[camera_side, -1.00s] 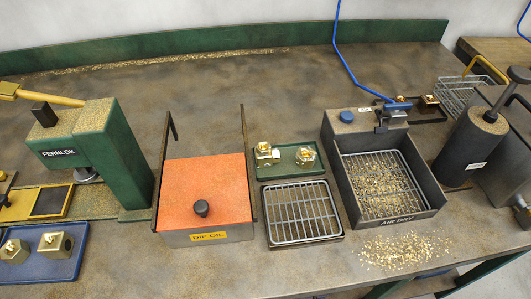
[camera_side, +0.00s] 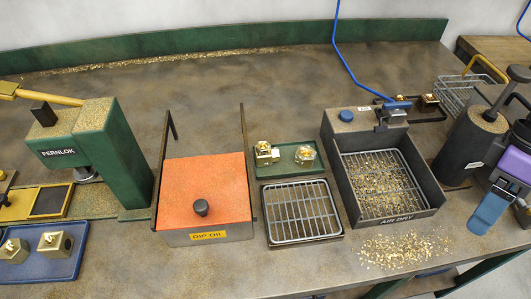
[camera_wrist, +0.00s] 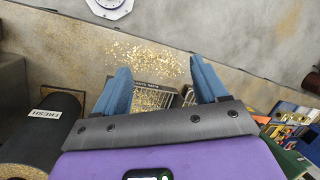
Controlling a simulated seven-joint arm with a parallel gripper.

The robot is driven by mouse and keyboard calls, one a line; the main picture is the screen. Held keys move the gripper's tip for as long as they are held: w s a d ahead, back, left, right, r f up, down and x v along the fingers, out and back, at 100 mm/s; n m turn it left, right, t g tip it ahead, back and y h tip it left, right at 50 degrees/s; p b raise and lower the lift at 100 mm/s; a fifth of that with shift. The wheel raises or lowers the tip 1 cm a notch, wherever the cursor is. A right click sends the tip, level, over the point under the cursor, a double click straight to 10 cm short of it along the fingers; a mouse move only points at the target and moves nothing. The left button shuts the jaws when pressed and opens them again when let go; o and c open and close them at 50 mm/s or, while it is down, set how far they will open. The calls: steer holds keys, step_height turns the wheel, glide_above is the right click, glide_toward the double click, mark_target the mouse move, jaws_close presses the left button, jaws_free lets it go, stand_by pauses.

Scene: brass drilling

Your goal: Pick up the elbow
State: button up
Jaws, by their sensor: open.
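Several brass fittings are in view, and I cannot tell surely which is the elbow. One with a side port (camera_side: 265,154) and a hex-topped one (camera_side: 305,156) stand apart on the green tray (camera_side: 284,168). Two squarer brass fittings (camera_side: 55,243) sit on the blue tray (camera_side: 40,272) at the left. Two more small brass pieces (camera_side: 428,101) sit on a dark rack behind the air dry bin. My gripper (camera_side: 487,214) is at the right edge, far from the green tray. In the wrist view my gripper (camera_wrist: 160,66) is open, with nothing between its blue fingers.
The air dry bin (camera_side: 435,203), holding brass chips, stands between my gripper and the green tray. A wire rack (camera_side: 302,212) and the orange-lidded dip oil box (camera_side: 205,190) stand nearby. A dark FRESH canister (camera_wrist: 55,108) is close beside my gripper. Chips (camera_side: 408,249) litter the front.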

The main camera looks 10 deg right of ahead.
steer(key=w+a+m+g+y, duration=0.25)
steer(key=w+a+m, duration=0.35)
steer(key=a, duration=0.5)
steer(key=m+t+y, duration=0.5)
steer(key=m+y, duration=0.4)
steer(key=m, duration=0.9)
glide_above(259, 149)
steer(key=d, duration=0.3)
steer(key=f, duration=0.7)
steer(key=shift+w+a+f, duration=0.15)
steer(key=shift+w+f, duration=0.2)
steer(key=shift+w, duration=0.05)
steer(key=shift+w+f, duration=0.15)
steer(key=shift+f, duration=0.1)
step_height(259, 149, down, 3)
steer(key=shift+f, duration=0.15)
step_height(259, 149, down, 4)
steer(key=shift+r, duration=0.25)
steer(key=shift+x, duration=1.1)
steer(key=shift+a, duration=0.35)
